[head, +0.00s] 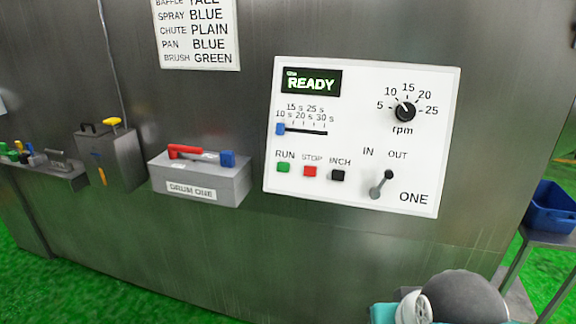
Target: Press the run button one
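The white control panel marked ONE (345,190) is on the grey metal wall in the head view. Its green RUN button (283,167) is at the lower left, beside a red STOP button (310,171) and a black INCH button (338,175). The rpm dial (405,112) and the IN/OUT lever (381,184) are on the right. Part of my arm shows at the bottom right; my gripper's fingers cannot be made out.
A grey box labelled DRUM ONE (200,182) with red and blue parts juts out left of the panel. Another grey box (108,160) and a shelf (50,172) are farther left. A blue bin (549,209) stands on a table at the right. Green floor lies below.

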